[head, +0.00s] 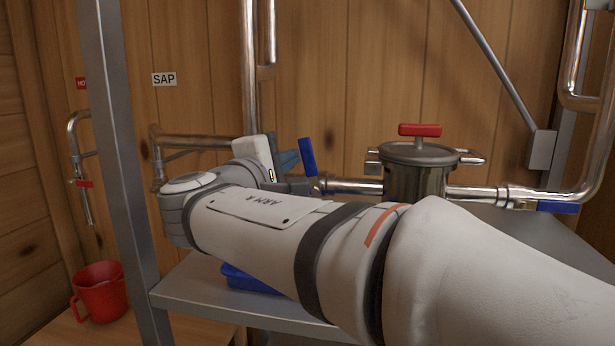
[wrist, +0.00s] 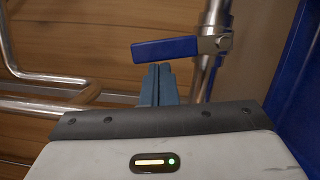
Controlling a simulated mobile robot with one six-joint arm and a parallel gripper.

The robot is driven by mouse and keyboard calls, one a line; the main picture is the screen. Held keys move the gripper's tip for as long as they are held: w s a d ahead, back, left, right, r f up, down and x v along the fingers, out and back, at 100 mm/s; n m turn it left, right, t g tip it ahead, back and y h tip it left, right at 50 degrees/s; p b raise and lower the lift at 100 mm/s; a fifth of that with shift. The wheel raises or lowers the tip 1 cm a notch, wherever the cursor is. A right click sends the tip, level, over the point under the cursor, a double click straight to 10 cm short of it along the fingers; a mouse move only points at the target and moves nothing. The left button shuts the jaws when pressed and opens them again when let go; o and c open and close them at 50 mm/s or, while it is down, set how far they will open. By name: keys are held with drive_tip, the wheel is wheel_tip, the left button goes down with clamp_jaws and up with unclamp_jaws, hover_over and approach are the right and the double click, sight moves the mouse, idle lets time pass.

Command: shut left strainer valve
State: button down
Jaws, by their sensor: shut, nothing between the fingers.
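The left strainer valve has a blue lever handle (head: 307,157) on the pipe left of the steel strainer (head: 414,178). The handle stands nearly upright in the head view, across the level pipe. In the wrist view the handle (wrist: 165,49) also lies crosswise to its pipe (wrist: 211,75). My gripper (head: 297,156) is shut and empty, its blue-grey fingers just left of the handle. In the wrist view the fingertips (wrist: 158,70) are close below the handle's middle; I cannot tell whether they touch. My arm hides part of the pipe and shelf.
The right valve's blue handle (head: 557,207) lies along its pipe. A red knob (head: 419,130) tops the strainer. A blue tray (head: 248,279) lies on the grey shelf (head: 205,294), partly behind my arm. A metal post (head: 122,150) and red jug (head: 100,292) stand left.

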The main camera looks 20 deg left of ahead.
drive_tip(key=shift+w+d+r+m+g+b, duration=0.1)
drive_tip(key=shift+d+r+m+g+b, duration=0.1)
drive_tip(key=shift+d+m+b, duration=0.3)
drive_tip(key=shift+d+r+m+g+b, duration=0.1)
drive_tip(key=shift+d+r+m+b, duration=0.05)
drive_tip(key=shift+m, duration=0.55)
